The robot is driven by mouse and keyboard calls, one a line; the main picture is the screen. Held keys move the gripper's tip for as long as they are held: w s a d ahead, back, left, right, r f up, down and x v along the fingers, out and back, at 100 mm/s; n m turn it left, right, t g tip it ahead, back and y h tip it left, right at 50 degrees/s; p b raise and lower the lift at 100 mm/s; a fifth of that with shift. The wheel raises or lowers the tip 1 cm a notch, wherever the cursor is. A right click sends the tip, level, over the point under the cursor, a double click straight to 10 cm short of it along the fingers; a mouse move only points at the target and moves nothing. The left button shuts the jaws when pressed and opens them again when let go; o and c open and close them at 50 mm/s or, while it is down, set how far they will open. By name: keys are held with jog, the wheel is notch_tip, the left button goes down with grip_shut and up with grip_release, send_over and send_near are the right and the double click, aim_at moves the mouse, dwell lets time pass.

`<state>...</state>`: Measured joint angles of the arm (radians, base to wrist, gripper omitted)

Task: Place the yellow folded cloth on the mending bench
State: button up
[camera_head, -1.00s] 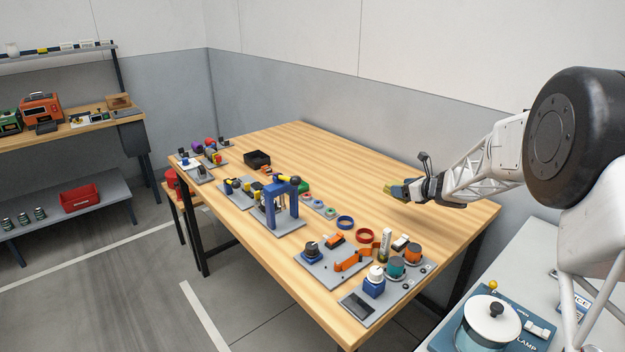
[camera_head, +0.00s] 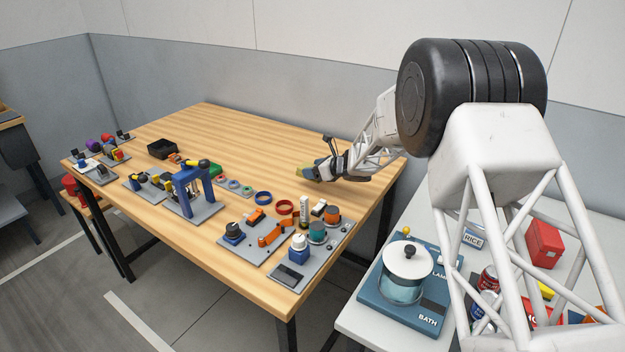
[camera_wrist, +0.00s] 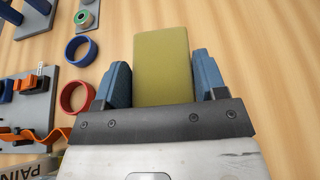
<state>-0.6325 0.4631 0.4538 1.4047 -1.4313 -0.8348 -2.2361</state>
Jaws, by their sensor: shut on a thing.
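The yellow folded cloth (camera_wrist: 162,65) is a flat olive-yellow block between the two blue fingers of my gripper (camera_wrist: 163,85) in the wrist view. In the head view my gripper (camera_head: 318,171) is over the right part of the wooden table, with the cloth (camera_head: 305,173) at its tip. The gripper is shut on the cloth. The wooden table (camera_head: 235,135) lies below; I cannot tell how high the cloth is above it. No label shows which surface is the mending bench.
Blue ring (camera_head: 263,198), red ring (camera_head: 285,207) and grey boards with fixtures (camera_head: 262,250) line the table's front side. A blue press-like frame (camera_head: 193,190) stands left of them. A white side table (camera_head: 365,318) holds a pot (camera_head: 405,270). The table's back is clear.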

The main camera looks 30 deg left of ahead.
jog(key=shift+f, duration=0.35)
jog(key=shift+f, duration=1.85)
jog(key=shift+f, duration=0.15)
jog(key=o, duration=0.9)
jog(key=shift+o, duration=0.2)
